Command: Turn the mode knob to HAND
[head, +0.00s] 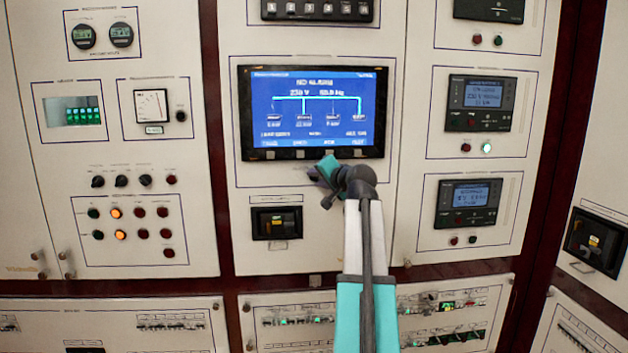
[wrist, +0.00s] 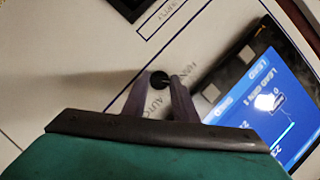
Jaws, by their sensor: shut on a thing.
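The mode knob (wrist: 159,79) is a small round black knob on the white panel in the wrist view. A label that seems to read HAND is on one side of it, and AUTO is on the other, partly behind a finger. My gripper (wrist: 160,88) is shut on the knob, with a grey finger on each side. I cannot tell which way the knob points. In the head view my gripper (head: 322,176) is at the panel just below the blue screen, and it hides the knob there.
The blue display screen (head: 312,112) is just above my gripper. A black breaker (head: 276,222) is set in the panel below left. Small knobs (head: 121,181) and lit buttons (head: 120,234) are on the left panel. Meter units (head: 479,104) are on the right.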

